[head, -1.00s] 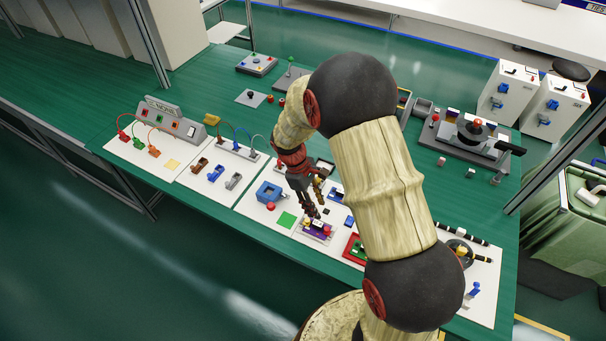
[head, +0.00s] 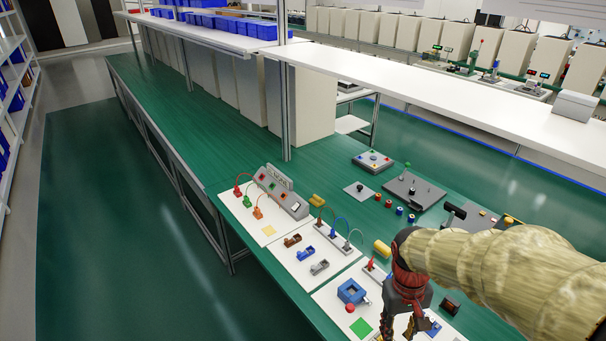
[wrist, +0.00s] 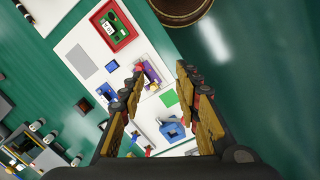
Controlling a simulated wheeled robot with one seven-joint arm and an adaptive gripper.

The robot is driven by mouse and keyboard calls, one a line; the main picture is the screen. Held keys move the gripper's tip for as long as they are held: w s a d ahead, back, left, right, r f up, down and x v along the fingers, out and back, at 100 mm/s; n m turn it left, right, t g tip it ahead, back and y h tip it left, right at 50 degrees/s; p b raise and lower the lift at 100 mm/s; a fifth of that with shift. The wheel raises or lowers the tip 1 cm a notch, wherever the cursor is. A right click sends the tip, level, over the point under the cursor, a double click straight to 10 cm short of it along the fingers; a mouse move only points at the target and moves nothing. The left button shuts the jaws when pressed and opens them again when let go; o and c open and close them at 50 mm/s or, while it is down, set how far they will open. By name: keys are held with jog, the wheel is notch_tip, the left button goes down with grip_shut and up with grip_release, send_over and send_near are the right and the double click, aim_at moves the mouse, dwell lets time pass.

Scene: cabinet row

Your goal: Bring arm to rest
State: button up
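My gripper (head: 400,326) is at the lower right of the head view, above the green workbench (head: 215,152), with its fingertips partly cut off by the frame's bottom edge. In the wrist view my gripper (wrist: 158,82) has its two fingers spread apart with nothing between them, so it is open and empty. Through the gap show white boards with a purple part (wrist: 150,74), a green square (wrist: 180,97) and a blue block (wrist: 172,128), all below and apart from the fingers. My arm spans the right side of the head view.
White boards with coloured sockets and cables (head: 262,222) line the bench's front edge. Grey plates with knobs (head: 413,189) lie behind them. A white shelf (head: 440,100) and metal posts (head: 284,110) stand at the back. The bench's far left is clear.

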jog(key=s+a+r+t, duration=0.1)
jog(key=s+r+t, duration=0.2)
jog(key=r, duration=0.5)
jog(key=s+a+r+m+t+b, duration=0.1)
jog(key=s+a+r+t, duration=0.1)
jog(key=s+r, duration=0.3)
notch_tip(320, 180, up, 3)
jog(key=shift+a+f+t+y, duration=0.15)
jog(key=shift+t+y, duration=0.25)
jog(key=shift+t, duration=0.5)
